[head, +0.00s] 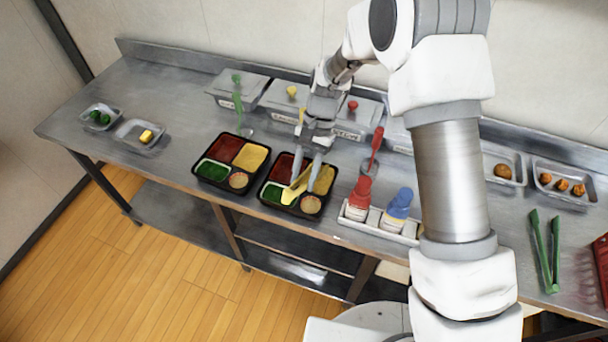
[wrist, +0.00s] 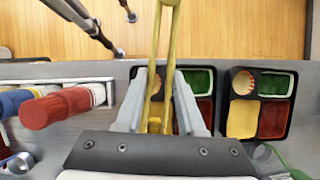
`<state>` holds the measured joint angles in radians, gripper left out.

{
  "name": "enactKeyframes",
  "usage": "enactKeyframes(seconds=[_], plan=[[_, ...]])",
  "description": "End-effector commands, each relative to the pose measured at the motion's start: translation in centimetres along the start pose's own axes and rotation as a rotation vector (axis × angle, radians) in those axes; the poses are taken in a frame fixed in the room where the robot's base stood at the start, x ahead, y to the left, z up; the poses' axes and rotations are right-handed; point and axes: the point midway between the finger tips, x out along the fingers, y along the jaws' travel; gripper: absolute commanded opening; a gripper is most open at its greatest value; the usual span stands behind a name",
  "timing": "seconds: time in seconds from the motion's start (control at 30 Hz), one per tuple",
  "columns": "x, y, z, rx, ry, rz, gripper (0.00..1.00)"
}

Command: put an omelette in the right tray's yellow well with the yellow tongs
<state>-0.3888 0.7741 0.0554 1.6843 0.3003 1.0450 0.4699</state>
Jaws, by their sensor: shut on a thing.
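My gripper (head: 308,168) is shut on the yellow tongs (head: 293,193), over the right tray (head: 262,198). The tongs also show in the wrist view (wrist: 157,60), running between the fingers toward the top edge. The right tray's yellow well (head: 324,178) lies just right of the fingers in the head view. A yellow omelette piece (head: 146,136) sits in a small metal tray (head: 127,130) at the far left. I cannot tell whether the tongs grip any food. The fingers and tongs hide part of the right tray.
The left tray (head: 197,172) stands beside the right tray. Red and blue bottles (head: 357,198) stand in a white holder to the right. Lidded containers (head: 237,88) line the back. Green tongs (head: 545,250) lie at the right.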

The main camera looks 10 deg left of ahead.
Motion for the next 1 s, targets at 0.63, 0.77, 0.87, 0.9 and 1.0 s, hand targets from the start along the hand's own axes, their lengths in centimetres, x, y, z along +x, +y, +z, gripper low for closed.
enactKeyframes(seconds=[0.63,0.77,0.87,0.9,1.0], plan=[[1.9,0.1,-0.9,0.0,0.0,0.0,0.0],[2.2,0.1,-1.1,0.0,0.0,0.0,0.0],[2.5,0.1,-1.2,0.0,0.0,0.0,0.0],[2.5,0.1,-1.2,0.0,0.0,0.0,0.0],[2.6,0.1,-1.3,0.0,0.0,0.0,0.0]])
